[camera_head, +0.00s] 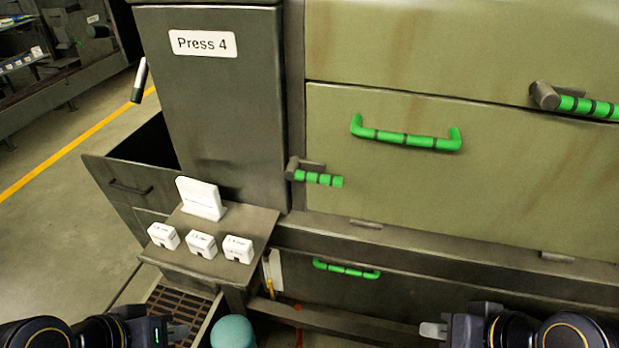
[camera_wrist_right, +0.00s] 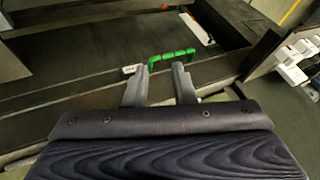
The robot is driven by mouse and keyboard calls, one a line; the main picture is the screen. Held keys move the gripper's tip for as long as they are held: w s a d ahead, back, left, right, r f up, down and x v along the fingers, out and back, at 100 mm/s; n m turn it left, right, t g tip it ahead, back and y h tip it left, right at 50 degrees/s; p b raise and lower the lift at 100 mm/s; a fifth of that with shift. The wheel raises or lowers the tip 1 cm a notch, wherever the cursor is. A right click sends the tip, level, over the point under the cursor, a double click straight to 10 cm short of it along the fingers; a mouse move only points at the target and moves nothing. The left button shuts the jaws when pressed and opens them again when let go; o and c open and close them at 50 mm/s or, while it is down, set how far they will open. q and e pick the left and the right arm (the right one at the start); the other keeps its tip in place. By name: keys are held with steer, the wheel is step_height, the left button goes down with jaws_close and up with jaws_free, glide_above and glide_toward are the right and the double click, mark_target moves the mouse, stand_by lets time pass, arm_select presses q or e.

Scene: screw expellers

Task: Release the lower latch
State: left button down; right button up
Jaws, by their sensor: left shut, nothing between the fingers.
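A latch with a short green-banded grip (camera_head: 318,178) sits on a dark pivot at the left edge of the large olive panel (camera_head: 400,180). A second green-banded latch (camera_head: 585,106) sits higher at the far right. My left gripper (camera_head: 178,333) is shut and empty at the bottom left, below and apart from the latches. My right gripper (camera_head: 432,330) is at the bottom right, also well below them. In the right wrist view its two fingers (camera_wrist_right: 159,83) are spread with nothing between them.
A green handle (camera_head: 405,138) is on the olive panel. A lower green handle (camera_head: 346,270) also shows beyond the right fingertips (camera_wrist_right: 172,57). A shelf (camera_head: 240,222) with small white labelled boxes (camera_head: 201,245) juts out at left. A teal rounded object (camera_head: 233,332) is at bottom centre.

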steer(key=shift+s+a+f+n+g, duration=0.1)
steer(key=shift+f+n+g, duration=0.2)
steer(key=shift+f+n, duration=0.25)
steer(key=shift+c, duration=1.2)
steer(key=f+n+g+h, duration=0.1)
steer(key=n, duration=0.1)
steer(key=f+n+g+b, duration=0.1)
steer(key=n, duration=0.1)
steer(key=shift+s+d+f+n+h, duration=0.2)
steer(key=shift+f+n+h, duration=0.05)
steer(key=shift+f+h, duration=0.15)
jaws_close()
steer(key=w+n+t+h+b, duration=0.25)
steer(key=w+n+h, duration=0.6)
steer(key=n, duration=0.55)
steer(key=w+a+r+n+t+h, duration=0.2)
steer(key=w+a+n+t, duration=0.25)
steer(key=a+n, duration=0.2)
steer(key=a+r+n+t+y+b, duration=0.1)
steer(key=a+r+n+t+y, duration=0.2)
steer(key=a+n+t, duration=0.5)
steer(key=a+r, duration=0.1)
steer(key=a, duration=0.5)
steer(key=shift+s+a+y+b, duration=0.15)
steer(key=shift+s+y+b, duration=0.2)
steer(key=shift+s+b, duration=0.05)
steer(key=shift+n, duration=0.25)
